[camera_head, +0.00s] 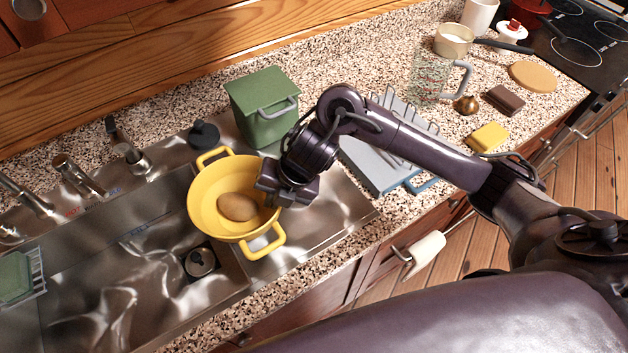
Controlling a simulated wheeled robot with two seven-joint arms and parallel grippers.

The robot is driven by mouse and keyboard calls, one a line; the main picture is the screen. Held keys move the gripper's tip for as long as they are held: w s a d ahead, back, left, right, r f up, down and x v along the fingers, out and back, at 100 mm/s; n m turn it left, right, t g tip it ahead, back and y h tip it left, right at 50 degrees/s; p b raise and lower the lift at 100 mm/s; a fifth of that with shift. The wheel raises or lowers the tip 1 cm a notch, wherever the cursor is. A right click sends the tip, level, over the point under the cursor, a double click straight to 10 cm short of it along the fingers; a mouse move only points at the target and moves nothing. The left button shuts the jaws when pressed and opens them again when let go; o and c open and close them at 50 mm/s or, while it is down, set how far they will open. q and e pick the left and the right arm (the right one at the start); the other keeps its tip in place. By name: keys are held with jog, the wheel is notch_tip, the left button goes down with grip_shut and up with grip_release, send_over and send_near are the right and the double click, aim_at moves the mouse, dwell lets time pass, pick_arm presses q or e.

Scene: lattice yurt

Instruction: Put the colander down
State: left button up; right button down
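The yellow colander (205,212) is over the sink's right part, near the drainboard. It has two loop handles, one at the upper left and one at the lower right, and a brown potato (238,207) lies inside. My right gripper (272,192) is at the colander's right rim and looks shut on it; the fingertips are partly hidden by the gripper's own body. The colander looks roughly level. Whether its base touches the steel below cannot be told. My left gripper is not in view.
A green lidded bin (262,108) stands right behind the colander. The steel sink basin (105,290) is at left, with a drain (200,262) and taps (75,175) behind. A grey dish rack (375,165) is to the right, under my arm.

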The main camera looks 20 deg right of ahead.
jog(key=d+p, duration=0.1)
jog(key=d, duration=0.2)
jog(key=w+d+p, duration=0.1)
jog(key=d, duration=0.3)
jog(key=w+d, duration=0.1)
jog(key=d, duration=0.2)
jog(key=shift+d+r+p, duration=0.1)
jog(key=shift+d+p, duration=0.2)
jog(key=shift+p, duration=0.1)
jog(key=shift+d, duration=0.1)
notch_tip(320, 180, down, 2)
jog(key=shift+f+p, duration=0.25)
jog(key=shift+p, duration=0.45)
jog(key=shift+w+f, duration=0.1)
jog(key=shift+f, duration=0.5)
jog(key=shift+f, duration=0.1)
jog(key=c, duration=1.7)
grip_release()
jog(key=shift+o, duration=0.5)
